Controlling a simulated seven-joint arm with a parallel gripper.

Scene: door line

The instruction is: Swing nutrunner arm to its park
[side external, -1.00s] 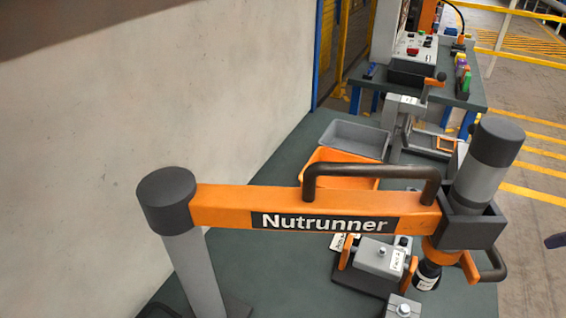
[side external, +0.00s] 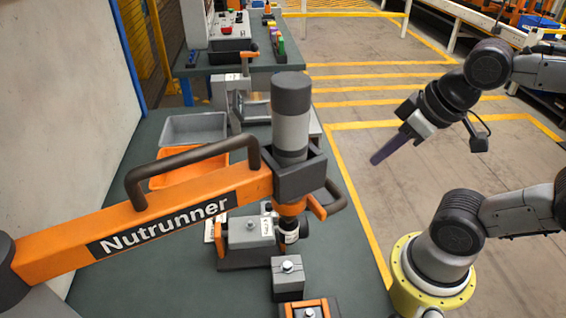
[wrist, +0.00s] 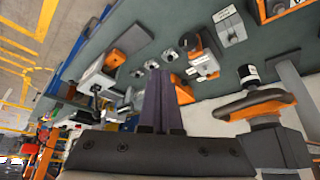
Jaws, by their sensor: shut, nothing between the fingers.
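The nutrunner arm (side external: 140,222) is an orange beam with a "Nutrunner" label and a dark grab handle (side external: 190,158) on top. It runs from a dark pivot post at lower left to a grey motor head (side external: 291,125), which hangs above the bench near a grey fixture. The head's lower end, with its dark side handle (wrist: 255,103), shows at right in the wrist view. My gripper (side external: 374,161) has purple fingers. It is shut and empty, right of the head and apart from it, over the floor side. I cannot make out a park.
The grey fixture (side external: 248,258) and small grey blocks (side external: 287,282) stand on the dark bench beneath the head. Grey (side external: 192,129) and orange (side external: 165,180) bins lie behind the beam. A pale wall (side external: 60,110) borders the left.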

